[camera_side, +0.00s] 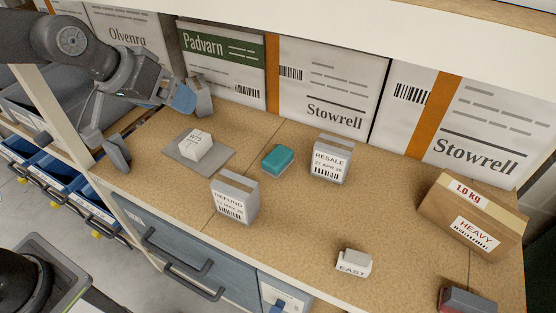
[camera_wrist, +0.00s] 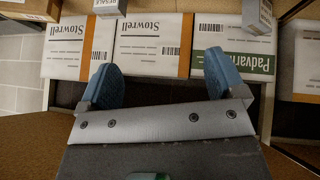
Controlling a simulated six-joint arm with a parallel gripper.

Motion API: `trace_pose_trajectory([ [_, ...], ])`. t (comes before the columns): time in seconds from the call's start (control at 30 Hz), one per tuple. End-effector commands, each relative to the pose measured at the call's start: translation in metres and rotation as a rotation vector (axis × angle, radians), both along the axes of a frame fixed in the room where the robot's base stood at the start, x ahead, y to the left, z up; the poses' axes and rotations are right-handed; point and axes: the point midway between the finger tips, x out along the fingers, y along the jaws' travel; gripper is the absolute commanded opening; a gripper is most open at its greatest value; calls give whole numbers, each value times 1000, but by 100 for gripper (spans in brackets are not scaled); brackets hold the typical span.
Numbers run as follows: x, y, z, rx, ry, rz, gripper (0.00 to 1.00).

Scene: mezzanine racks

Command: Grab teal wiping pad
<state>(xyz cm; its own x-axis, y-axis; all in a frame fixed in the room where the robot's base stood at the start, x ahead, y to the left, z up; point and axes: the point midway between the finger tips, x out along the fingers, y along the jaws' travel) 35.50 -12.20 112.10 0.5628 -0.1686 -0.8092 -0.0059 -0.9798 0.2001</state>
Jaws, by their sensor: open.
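The teal wiping pad (camera_side: 277,160) lies flat on the tan worktop near the middle of the side view. It stands apart from the boxes around it. I do not see it in the wrist view. My gripper (camera_side: 150,124) is at the upper left of the side view, over the left end of the worktop and well to the left of the pad. Its two blue-grey fingers are spread wide. They also show in the wrist view (camera_wrist: 158,82) with nothing between them.
Close to the pad are the RESALE box (camera_side: 331,159), the REFUND box (camera_side: 235,198) and a white block on a grey plate (camera_side: 215,160). An EAST sign (camera_side: 353,263) and HEAVY carton (camera_side: 470,218) are right. Large cartons (camera_side: 325,92) line the back.

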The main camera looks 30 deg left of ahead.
Motion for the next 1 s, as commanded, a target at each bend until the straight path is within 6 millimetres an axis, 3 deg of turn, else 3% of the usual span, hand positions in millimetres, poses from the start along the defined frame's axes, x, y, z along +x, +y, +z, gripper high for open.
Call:
trace_pose_trajectory([
  [0.03,20,-14,-11,-21,0,1,89],
  [0.2,78,-58,-46,-100,-32,32,89],
  [0.4,128,-107,-104,-169,-63,79,89],
  [0.53,153,-129,-139,-167,-55,69,89],
  [0.67,176,-133,-166,-79,12,-17,89],
  [0.83,200,-117,-195,84,117,-116,89],
  [1.0,212,-100,-210,195,179,-159,89],
])
